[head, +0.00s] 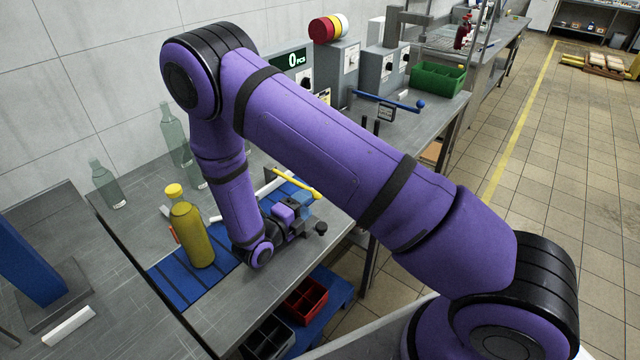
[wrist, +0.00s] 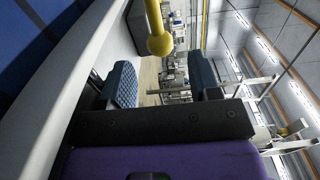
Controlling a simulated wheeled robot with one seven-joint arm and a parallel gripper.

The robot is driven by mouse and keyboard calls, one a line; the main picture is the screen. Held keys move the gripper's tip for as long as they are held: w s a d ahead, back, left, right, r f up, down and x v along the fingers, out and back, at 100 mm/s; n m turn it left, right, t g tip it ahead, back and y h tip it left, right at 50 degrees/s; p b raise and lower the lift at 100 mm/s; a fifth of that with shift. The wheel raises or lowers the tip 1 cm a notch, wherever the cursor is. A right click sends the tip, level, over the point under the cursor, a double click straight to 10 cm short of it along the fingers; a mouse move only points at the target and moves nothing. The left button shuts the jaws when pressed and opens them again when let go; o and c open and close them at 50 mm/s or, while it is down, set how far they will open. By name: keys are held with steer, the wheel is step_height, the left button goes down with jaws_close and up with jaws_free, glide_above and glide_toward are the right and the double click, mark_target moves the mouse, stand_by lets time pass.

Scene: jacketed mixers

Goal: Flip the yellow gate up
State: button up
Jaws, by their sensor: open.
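The yellow gate is a thin arm (head: 295,183) with a round ball end, beside the blue roller bed in the head view. In the wrist view its bar and ball (wrist: 160,42) come down from the top edge. My gripper (wrist: 162,80) is open and empty, with one dark blue padded finger on each side. The ball lies sideways between the two fingers, slightly above their middle in the wrist picture; I see no contact. In the head view my gripper (head: 300,208) is low by the gate, and my forearm hides part of the area around it.
A yellow bottle (head: 190,230) stands on the blue roller bed (head: 170,280), left of my wrist. Clear green bottles (head: 172,135) stand behind. A blue gate arm (head: 390,101) and a green crate (head: 438,78) are further back. Red (head: 305,300) and black bins sit below the bench edge.

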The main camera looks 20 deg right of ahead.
steer(key=shift+x, duration=3.75)
jaws_close()
